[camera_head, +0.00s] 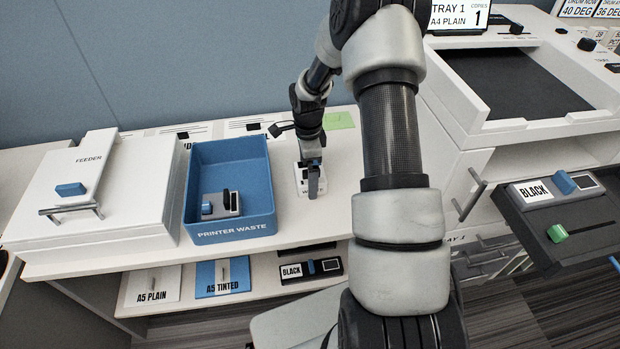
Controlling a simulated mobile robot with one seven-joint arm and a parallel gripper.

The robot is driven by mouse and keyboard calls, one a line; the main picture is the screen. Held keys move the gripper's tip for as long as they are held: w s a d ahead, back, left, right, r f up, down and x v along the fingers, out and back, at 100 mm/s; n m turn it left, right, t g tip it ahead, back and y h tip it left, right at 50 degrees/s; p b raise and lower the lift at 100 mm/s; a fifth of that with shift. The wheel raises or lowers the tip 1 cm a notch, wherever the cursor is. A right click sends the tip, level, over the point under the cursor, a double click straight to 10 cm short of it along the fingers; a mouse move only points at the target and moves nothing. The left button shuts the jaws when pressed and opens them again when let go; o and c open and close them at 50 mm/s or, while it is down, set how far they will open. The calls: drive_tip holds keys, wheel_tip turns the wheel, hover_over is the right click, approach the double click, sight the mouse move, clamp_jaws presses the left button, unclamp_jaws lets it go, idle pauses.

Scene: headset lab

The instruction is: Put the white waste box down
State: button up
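My gripper (314,183) points down over the white counter, just right of the blue bin. A small white object with dark print (301,184) shows directly behind and beside the fingers. It looks like the white waste box, but the gripper covers much of it. I cannot tell whether the fingers are closed on it, or whether it touches the counter. The blue bin (205,160) reads "PRINTER WASTE" and holds a small grey part with a blue knob (221,204).
The white feeder unit (115,185) stands left of the bin. A green card (338,121) lies behind my gripper. The lower shelf holds paper packs (222,277) and a BLACK cartridge (311,269). A printer with an open tray (530,80) is at right; the counter near my gripper is narrow.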

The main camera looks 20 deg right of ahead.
drive_tip(key=shift+f, duration=0.65)
drive_tip(key=c, duration=1.3)
